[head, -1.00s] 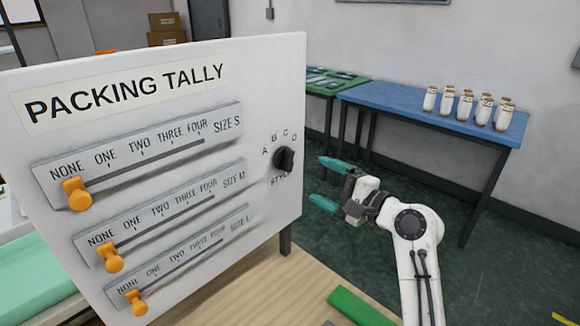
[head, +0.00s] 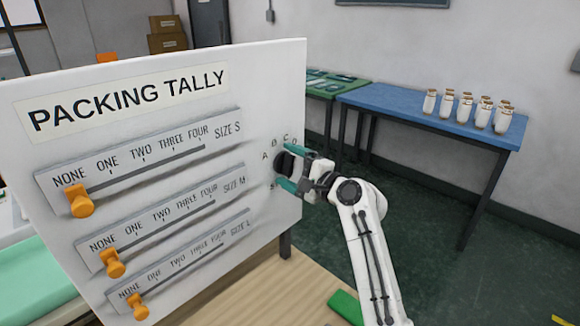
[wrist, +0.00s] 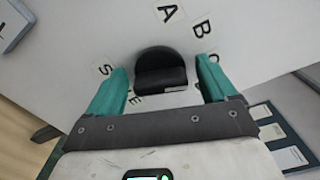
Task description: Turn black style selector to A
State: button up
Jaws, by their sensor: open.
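The black style selector (head: 284,162) is a round knob on the right side of the white Packing Tally board (head: 262,75). Letters A, B, C and D arc around it. In the wrist view the knob (wrist: 160,72) sits between my gripper's teal fingers, with A, B and C beyond it. My gripper (head: 297,168) is open, one finger above and one below the knob in the head view. A gap shows between each finger and the knob in the wrist view. The fingers hide part of the STYLE label. I cannot tell which letter the knob points to.
Three slider rows with orange handles, such as the top one (head: 80,200), are left of the knob, all at NONE. A blue table (head: 400,105) with several white jars stands behind at right. A green block (head: 346,306) lies on the wooden surface below.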

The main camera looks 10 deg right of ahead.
jog(key=c, duration=1)
jog(key=shift+o, duration=0.2)
jog(key=shift+f, duration=0.15)
jog(key=n+b, duration=0.2)
jog(key=shift+f+n+b, duration=0.15)
jog(key=shift+n+b, duration=0.15)
jog(key=shift+n, duration=0.1)
jog(key=n+b, duration=0.3)
jog(key=n, duration=0.1)
jog(key=shift+f+n+b, duration=0.15)
jog(key=shift+n+b, duration=0.15)
jog(key=shift+b, duration=0.05)
jog(key=n+b, duration=0.2)
jog(key=shift+n, duration=0.3)
jog(key=shift+n+b, duration=1.65)
jog(key=shift+n, duration=0.55)
